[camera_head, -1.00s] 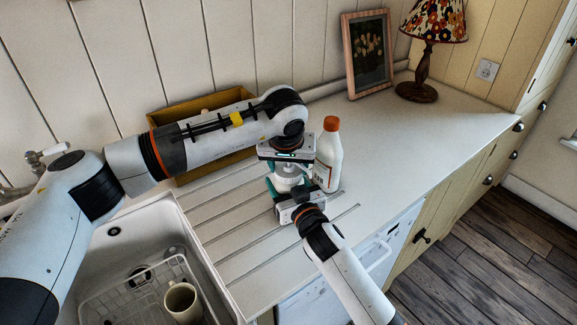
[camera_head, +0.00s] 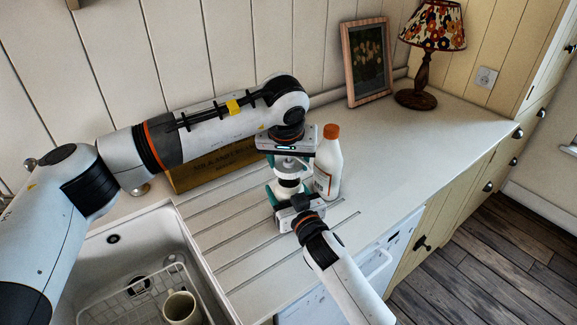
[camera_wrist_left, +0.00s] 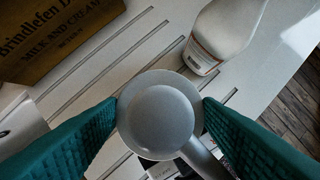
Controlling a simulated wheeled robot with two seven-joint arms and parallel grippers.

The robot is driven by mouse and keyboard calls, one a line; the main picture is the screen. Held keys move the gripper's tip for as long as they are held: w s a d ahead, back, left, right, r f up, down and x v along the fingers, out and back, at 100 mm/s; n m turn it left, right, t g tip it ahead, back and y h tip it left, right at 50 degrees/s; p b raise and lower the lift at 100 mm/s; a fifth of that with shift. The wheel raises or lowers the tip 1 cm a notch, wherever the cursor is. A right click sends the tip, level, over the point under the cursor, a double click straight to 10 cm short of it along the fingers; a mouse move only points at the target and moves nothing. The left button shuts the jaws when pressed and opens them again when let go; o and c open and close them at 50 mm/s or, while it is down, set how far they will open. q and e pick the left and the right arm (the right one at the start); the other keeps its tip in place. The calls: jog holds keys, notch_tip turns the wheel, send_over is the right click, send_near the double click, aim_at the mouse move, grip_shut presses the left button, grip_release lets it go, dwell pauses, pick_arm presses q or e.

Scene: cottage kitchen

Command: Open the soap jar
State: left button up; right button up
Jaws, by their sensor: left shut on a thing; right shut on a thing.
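The soap jar (camera_head: 288,190) stands on the ridged drainboard, partly hidden by my grippers. My left gripper (camera_head: 291,162) reaches down from above. It is shut on the jar's pale round lid (camera_head: 291,167), which has a spout-like arm. In the left wrist view the lid (camera_wrist_left: 160,118) sits between my two green ribbed fingers, the arm pointing to the lower right. A dark band shows below the lid in the head view, and the lid looks raised from the jar. My right gripper (camera_head: 287,192) comes from the front and is shut on the jar's body.
A white bottle with an orange cap (camera_head: 328,163) stands close on the right. A wooden box (camera_head: 215,165) is behind my left arm. The sink with a wire rack and mug (camera_head: 181,308) is at lower left. The counter towards the lamp (camera_head: 427,60) is clear.

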pick_arm(q)
jog(key=shift+r, duration=0.95)
pick_arm(e)
jog(key=o, duration=1.5)
jog(key=shift+c, duration=0.2)
jog(key=shift+s+d, duration=0.1)
